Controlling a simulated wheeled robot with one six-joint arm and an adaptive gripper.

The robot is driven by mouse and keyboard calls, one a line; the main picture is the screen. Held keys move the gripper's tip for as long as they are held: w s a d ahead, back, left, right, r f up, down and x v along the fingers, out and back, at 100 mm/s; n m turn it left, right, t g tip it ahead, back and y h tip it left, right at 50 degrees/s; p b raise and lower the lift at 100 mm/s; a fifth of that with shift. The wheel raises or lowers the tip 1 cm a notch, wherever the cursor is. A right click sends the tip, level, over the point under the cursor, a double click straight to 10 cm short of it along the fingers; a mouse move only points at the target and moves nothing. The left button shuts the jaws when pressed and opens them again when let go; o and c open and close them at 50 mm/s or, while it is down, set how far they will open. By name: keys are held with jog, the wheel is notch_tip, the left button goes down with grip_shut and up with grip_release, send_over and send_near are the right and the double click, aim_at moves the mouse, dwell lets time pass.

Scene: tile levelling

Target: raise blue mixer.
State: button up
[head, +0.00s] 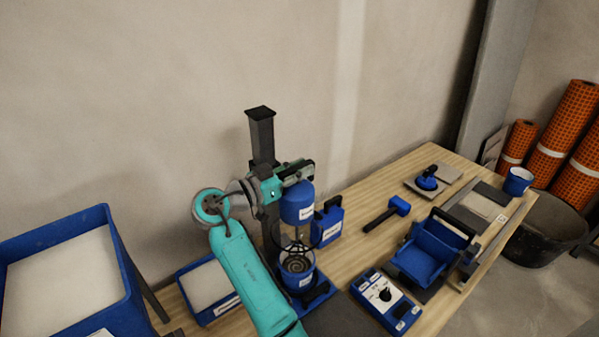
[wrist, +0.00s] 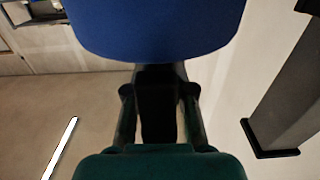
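The blue mixer (head: 297,203) is a rounded blue motor body with a white label, at a dark upright column (head: 262,140). Its wire cage and whisk hang below, over a blue bucket (head: 298,280) holding grey mix. My gripper (head: 304,170) is at the top of the mixer body, at the end of my teal arm. In the wrist view a big blue body (wrist: 158,25), which looks like the mixer, fills the top. The dark fingers of my gripper (wrist: 158,95) reach up to it around a black part. Whether they grip it is hidden.
A blue jug (head: 328,222) stands close right of the mixer. White-filled blue bins (head: 207,287) are at left. The wall is behind.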

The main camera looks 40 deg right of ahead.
jog(key=o, duration=0.4)
jog(key=shift+r, duration=0.35)
jog(key=shift+f, duration=0.1)
jog(key=shift+a, duration=0.1)
jog(key=a, duration=1.2)
jog(key=shift+s, duration=0.1)
